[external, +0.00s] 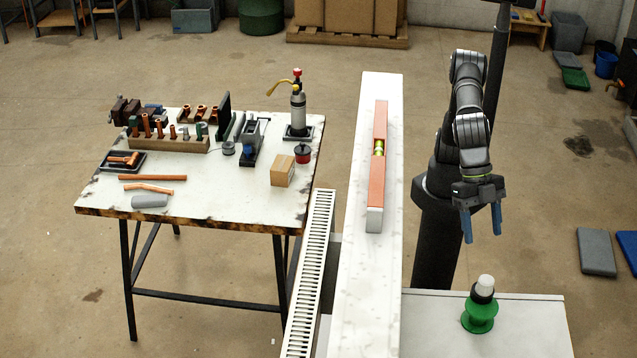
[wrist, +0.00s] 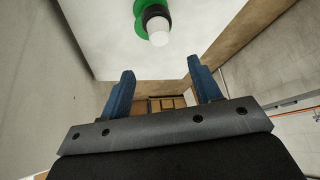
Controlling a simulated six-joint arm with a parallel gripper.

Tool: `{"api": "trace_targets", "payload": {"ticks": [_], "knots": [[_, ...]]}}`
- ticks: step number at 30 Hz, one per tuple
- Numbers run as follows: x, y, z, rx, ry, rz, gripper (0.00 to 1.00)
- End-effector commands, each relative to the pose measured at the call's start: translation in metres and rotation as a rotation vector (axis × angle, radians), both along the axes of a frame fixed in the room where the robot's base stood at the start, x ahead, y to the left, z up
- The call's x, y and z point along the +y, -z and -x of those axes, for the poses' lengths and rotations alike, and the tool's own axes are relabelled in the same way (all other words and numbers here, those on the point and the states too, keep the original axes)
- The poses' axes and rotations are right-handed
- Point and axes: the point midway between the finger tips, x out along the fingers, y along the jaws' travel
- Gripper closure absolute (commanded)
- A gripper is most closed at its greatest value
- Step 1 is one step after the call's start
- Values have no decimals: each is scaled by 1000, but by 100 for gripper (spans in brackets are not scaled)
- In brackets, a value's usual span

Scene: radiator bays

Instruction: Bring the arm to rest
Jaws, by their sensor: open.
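My gripper (external: 482,222) hangs at the right with its two blue fingers pointing down, spread apart with nothing between them. It is above and behind the near white surface, clear of everything. In the wrist view my gripper (wrist: 162,88) also shows open and empty. A green item with a black collar and white cap (external: 480,305) stands upright on the white surface (external: 535,325). The same green item (wrist: 153,20) appears at the top of the wrist view, apart from the fingers.
A long white ledge (external: 345,290) runs left of my arm, with an orange level (external: 378,165) lying on it. A slatted radiator (external: 308,270) is beside it. A workbench (external: 240,205) at left holds pipes, fittings, a torch (external: 298,110) and a small box (external: 283,170).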

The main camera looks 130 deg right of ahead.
Motion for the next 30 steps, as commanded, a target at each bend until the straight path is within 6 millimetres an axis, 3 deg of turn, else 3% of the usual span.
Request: {"api": "trace_targets", "payload": {"ticks": [11, 27, 29, 30], "knots": [[7, 12, -2, 1, 0, 1, 42], [55, 102, -19, 1, 0, 2, 42], [58, 111, -20, 0, 0, 1, 42], [58, 98, -20, -5, 0, -4, 42]]}}
